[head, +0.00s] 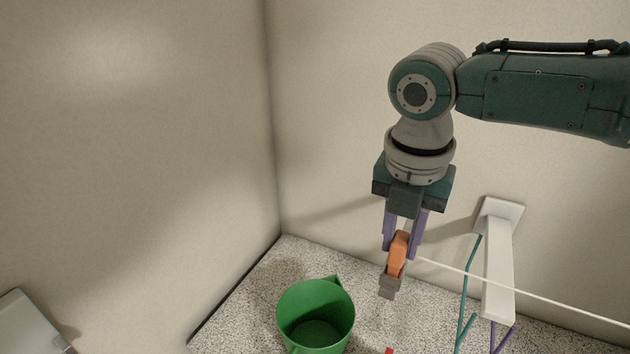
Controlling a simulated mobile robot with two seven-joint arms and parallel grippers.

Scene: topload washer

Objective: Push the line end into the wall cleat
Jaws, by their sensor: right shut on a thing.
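My right gripper (401,250) points down with its purple fingers shut on an orange piece, the line end (398,254). A thin white line (500,285) runs from beside the fingers to the right edge. A small grey block (389,286) shows at the lower tip of the orange piece. I cannot tell whether it is part of the line end or a separate part touching it. No wall cleat can be made out with certainty. My left gripper is not in view.
A green bucket (315,309) stands on the speckled floor, left of and below my right gripper. A white wall bracket (498,262) juts out at the right, with teal and purple rods near it. A pale panel (28,325) fills the lower left corner. A red bit shows at the bottom edge.

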